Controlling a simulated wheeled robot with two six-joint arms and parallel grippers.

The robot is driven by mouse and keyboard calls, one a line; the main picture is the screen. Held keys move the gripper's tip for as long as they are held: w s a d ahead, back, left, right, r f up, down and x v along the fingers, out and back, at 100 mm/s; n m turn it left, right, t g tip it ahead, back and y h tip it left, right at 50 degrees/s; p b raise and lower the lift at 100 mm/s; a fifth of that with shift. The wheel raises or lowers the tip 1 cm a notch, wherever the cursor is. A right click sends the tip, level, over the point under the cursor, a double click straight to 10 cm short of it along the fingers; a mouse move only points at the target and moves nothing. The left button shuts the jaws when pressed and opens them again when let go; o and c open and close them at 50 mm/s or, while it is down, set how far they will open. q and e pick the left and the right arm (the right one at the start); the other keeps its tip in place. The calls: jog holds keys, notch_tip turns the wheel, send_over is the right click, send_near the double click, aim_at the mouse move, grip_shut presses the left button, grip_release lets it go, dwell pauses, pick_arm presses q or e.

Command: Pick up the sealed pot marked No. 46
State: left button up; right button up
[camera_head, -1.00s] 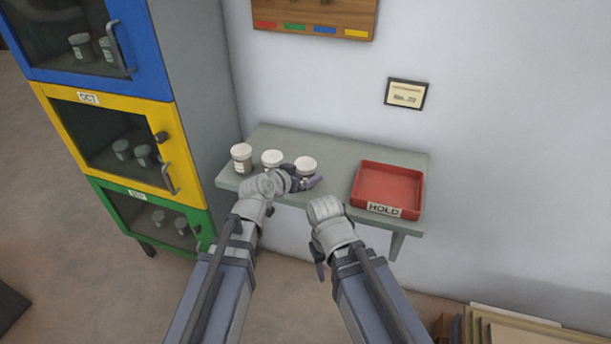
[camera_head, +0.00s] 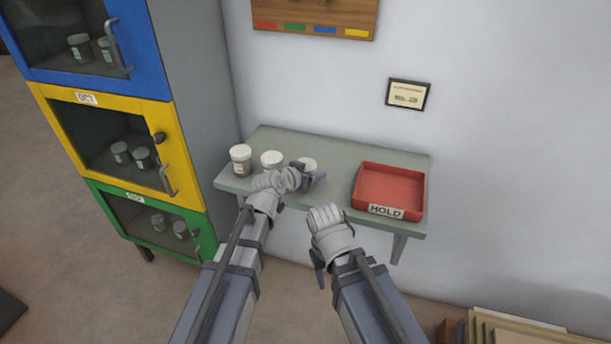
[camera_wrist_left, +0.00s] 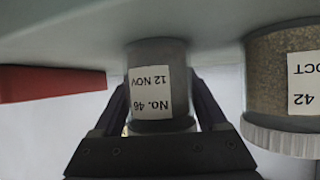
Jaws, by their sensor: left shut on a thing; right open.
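The pot marked No. 46, 12 NOV (camera_wrist_left: 158,55) is between my left gripper's fingers in the left wrist view, which shows it upside down. In the head view its white lid (camera_head: 308,163) is the rightmost of three on the grey shelf (camera_head: 335,160); my gripper hides most of its body. It appears to stand upright on the shelf. My left gripper (camera_head: 311,181) is shut on this pot. My right gripper (camera_head: 320,274) is open and empty, below the shelf's front edge.
Two other white-lidded pots, one left (camera_head: 241,160) and one middle (camera_head: 271,160), stand to the left; a neighbour's label (camera_wrist_left: 303,85) reads 42, OCT. A red HOLD tray (camera_head: 391,168) is at right. A cabinet with blue, yellow (camera_head: 160,185) and green doors stands left.

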pick_arm(q)
jog(key=c, duration=0.6)
jog(key=shift+r, duration=0.1)
notch_tip(320, 180, up, 10)
jog(key=p, duration=1)
